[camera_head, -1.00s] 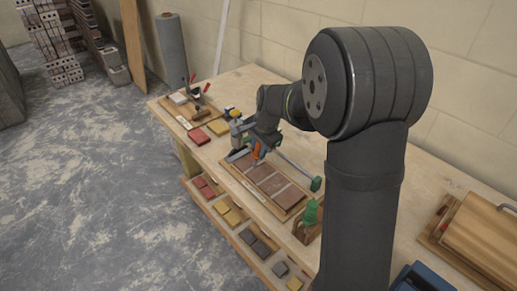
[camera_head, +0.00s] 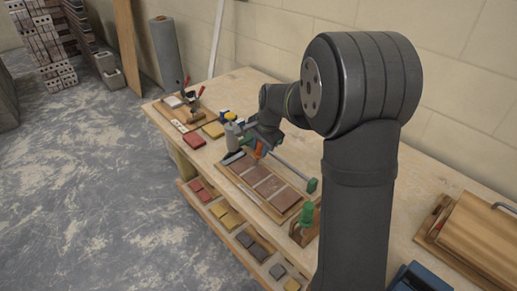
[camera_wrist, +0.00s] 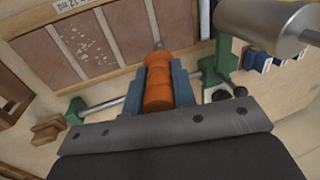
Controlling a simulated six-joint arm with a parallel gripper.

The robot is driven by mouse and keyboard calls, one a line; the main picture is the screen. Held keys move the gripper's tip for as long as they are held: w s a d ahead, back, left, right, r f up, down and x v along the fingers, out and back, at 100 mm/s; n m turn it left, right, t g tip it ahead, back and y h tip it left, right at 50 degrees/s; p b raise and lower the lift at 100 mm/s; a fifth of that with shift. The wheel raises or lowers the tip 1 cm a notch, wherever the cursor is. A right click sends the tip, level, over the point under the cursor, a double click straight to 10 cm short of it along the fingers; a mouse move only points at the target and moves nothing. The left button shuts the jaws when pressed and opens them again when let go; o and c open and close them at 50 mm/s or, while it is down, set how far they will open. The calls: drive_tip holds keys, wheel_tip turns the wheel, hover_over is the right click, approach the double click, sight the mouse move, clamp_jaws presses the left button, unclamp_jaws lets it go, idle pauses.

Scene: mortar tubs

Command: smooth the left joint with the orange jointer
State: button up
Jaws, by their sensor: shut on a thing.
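My gripper (camera_wrist: 158,90) is shut on the orange jointer (camera_wrist: 158,88), whose ribbed handle sits between the two blue-grey fingers. The jointer also shows in the head view as a small orange patch (camera_head: 259,150). Its metal tip (camera_wrist: 158,46) points at a pale joint (camera_wrist: 152,20) between two brown bricks in the wrist view. I cannot tell whether the tip touches the mortar. The brick panel (camera_head: 270,186) lies in a shallow wooden frame, with several bricks and pale joints. The left joint in the head view is partly hidden by my gripper.
A green-ended clamp bar (camera_head: 293,171) lies along the panel's back side. A grey cylinder (camera_wrist: 265,25) stands close right in the wrist view. A green-handled tool (camera_head: 305,218) stands at the panel's right.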

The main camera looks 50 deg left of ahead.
drive_tip(key=shift+w, duration=0.15)
drive_tip(key=shift+w+f, duration=0.1)
drive_tip(key=shift+w, duration=0.5)
drive_tip(key=shift+a+r+v, duration=0.1)
drive_tip(key=shift+a+v, duration=0.2)
drive_tip(key=shift+v, duration=0.85)
drive_tip(key=shift+a+r+v, duration=0.1)
drive_tip(key=shift+a+v, duration=0.15)
drive_tip(key=shift+v, duration=0.9)
drive_tip(key=shift+a+v, duration=0.3)
drive_tip(key=shift+v, duration=0.85)
drive_tip(key=shift+w, duration=0.1)
